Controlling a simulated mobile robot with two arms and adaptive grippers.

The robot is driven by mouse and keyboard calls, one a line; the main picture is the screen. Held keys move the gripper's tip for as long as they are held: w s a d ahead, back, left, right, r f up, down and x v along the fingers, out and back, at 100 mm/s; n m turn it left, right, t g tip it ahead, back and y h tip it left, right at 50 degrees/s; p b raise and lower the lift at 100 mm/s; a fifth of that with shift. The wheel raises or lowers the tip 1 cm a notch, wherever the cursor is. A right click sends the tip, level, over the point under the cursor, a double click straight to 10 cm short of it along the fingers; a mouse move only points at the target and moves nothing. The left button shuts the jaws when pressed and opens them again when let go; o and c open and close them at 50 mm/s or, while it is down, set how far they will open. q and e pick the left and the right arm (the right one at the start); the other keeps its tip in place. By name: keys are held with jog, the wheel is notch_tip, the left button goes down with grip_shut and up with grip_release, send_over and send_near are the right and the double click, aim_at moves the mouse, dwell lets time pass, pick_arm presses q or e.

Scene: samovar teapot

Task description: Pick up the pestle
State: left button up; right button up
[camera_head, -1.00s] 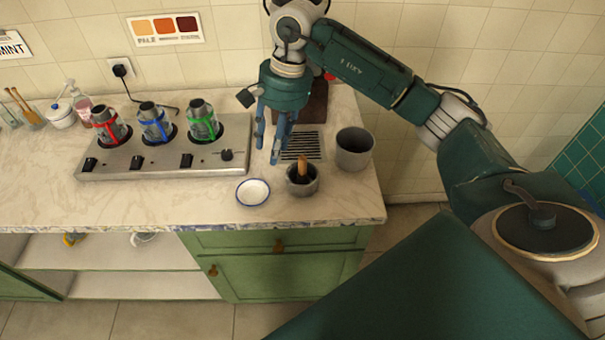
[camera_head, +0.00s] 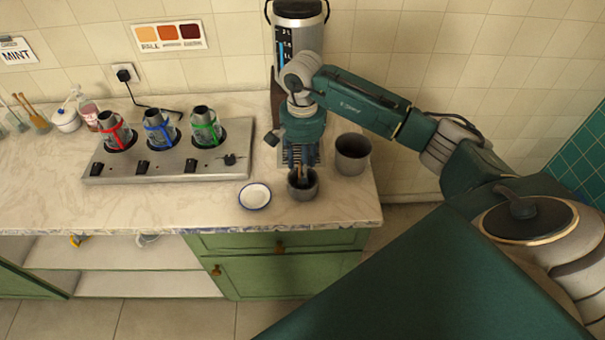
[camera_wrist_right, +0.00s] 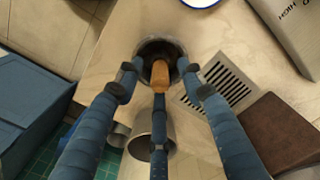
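The wooden pestle (camera_head: 299,174) stands in a small dark metal mortar (camera_head: 304,191) near the counter's front edge. In the right wrist view the pestle (camera_wrist_right: 160,74) points up toward the camera from inside the mortar (camera_wrist_right: 172,48). My right gripper (camera_head: 301,168) is directly over the mortar, pointing down. In the wrist view its blue fingers (camera_wrist_right: 162,84) are spread around the pestle, with gaps on both sides; whether the single lower finger touches it I cannot tell. In the head view the fingers partly hide the pestle. My left gripper is not in view.
A larger grey pot (camera_head: 352,156) stands close right of the mortar. A white blue-rimmed saucer (camera_head: 255,196) lies to its left. A tall samovar (camera_head: 298,40) stands behind my arm, and a drain grate (camera_wrist_right: 227,85) lies beside the mortar.

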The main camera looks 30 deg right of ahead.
jog(key=shift+f, duration=0.6)
grip_shut()
jog(key=shift+r, duration=0.2)
